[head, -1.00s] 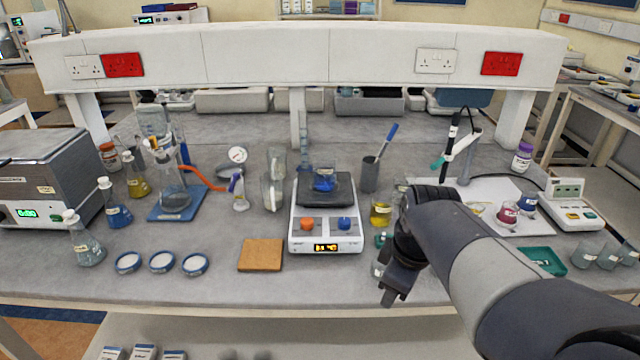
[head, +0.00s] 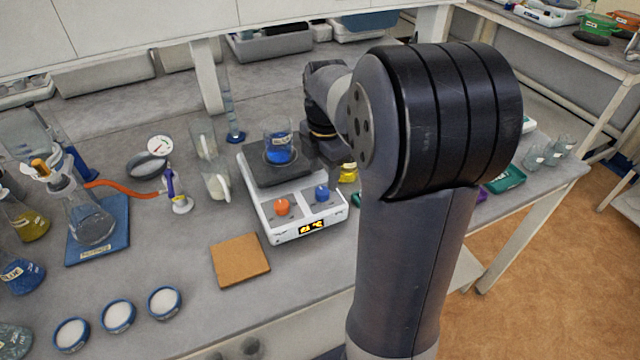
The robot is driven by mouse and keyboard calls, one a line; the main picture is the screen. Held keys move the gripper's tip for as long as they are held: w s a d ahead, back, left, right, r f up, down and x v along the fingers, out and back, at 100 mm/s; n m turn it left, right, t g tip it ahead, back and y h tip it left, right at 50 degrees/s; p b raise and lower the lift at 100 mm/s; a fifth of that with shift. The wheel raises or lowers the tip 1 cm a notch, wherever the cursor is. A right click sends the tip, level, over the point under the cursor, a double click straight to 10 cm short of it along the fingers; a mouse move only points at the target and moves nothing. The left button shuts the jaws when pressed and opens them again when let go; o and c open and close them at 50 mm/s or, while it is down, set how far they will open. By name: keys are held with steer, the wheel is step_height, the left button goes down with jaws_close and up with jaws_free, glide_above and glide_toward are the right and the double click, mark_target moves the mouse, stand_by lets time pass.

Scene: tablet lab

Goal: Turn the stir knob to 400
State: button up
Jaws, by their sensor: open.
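The stirrer hotplate (head: 262,205) stands on the bench with an orange knob (head: 282,207) on the left of its front and a blue knob (head: 322,193) on the right. Their labels are too small to read, so I cannot tell which is the stir knob. Its lit display (head: 311,227) is too blurred to read. A beaker of blue liquid (head: 279,148) sits on the dark top plate. My gripper (head: 326,152) is open, just right of the beaker and behind the blue knob, apart from both knobs. Its fingertips are partly hidden and small.
A brown square pad (head: 240,259) lies left of the hotplate's front. A glass cylinder (head: 231,110) stands behind it, and a yellow-liquid beaker (head: 348,172) stands to its right, partly hidden by my arm. Several white-filled dishes (head: 117,316) line the front left. My arm hides much of the right bench.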

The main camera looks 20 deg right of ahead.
mark_target(322, 190)
steer(key=shift+w+f, duration=0.1)
steer(key=shift+f, duration=2.55)
steer(key=shift+c, duration=0.5)
steer(key=c, duration=0.9)
